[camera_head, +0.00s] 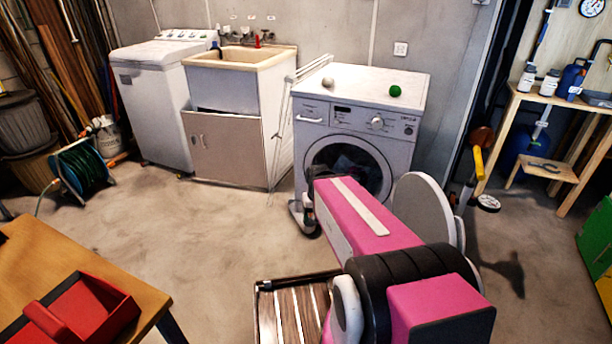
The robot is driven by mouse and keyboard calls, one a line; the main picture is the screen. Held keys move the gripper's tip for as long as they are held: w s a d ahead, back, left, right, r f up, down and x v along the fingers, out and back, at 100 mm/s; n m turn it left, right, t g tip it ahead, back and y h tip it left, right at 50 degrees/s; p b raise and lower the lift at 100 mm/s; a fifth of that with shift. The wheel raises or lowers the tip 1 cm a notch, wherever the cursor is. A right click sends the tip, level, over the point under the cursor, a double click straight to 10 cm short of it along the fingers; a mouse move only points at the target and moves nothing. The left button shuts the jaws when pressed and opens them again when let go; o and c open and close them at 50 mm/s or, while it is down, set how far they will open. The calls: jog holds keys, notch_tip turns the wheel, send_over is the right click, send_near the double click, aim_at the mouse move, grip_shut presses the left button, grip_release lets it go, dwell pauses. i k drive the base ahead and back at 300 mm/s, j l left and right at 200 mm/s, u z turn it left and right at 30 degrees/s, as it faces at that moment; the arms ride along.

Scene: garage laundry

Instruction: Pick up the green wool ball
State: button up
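The green wool ball (395,91) rests on top of the white washing machine (420,88), on the right part of its lid. A whitish ball (328,83) lies on the same top, further left. The two balls are apart and nothing touches the green one. My pink and black arm reaches up from the bottom of the picture in front of the washer.
A sink cabinet (232,150) and a top-loading washer (147,112) stand to the left. A drying rack (283,120) leans at the washing machine's left side. A wooden table (150,283) with a red box is front left. A wooden bench (540,98) stands right. Middle-left floor is clear.

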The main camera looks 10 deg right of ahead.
aim_at(395, 91)
jog(key=z, duration=0.7)
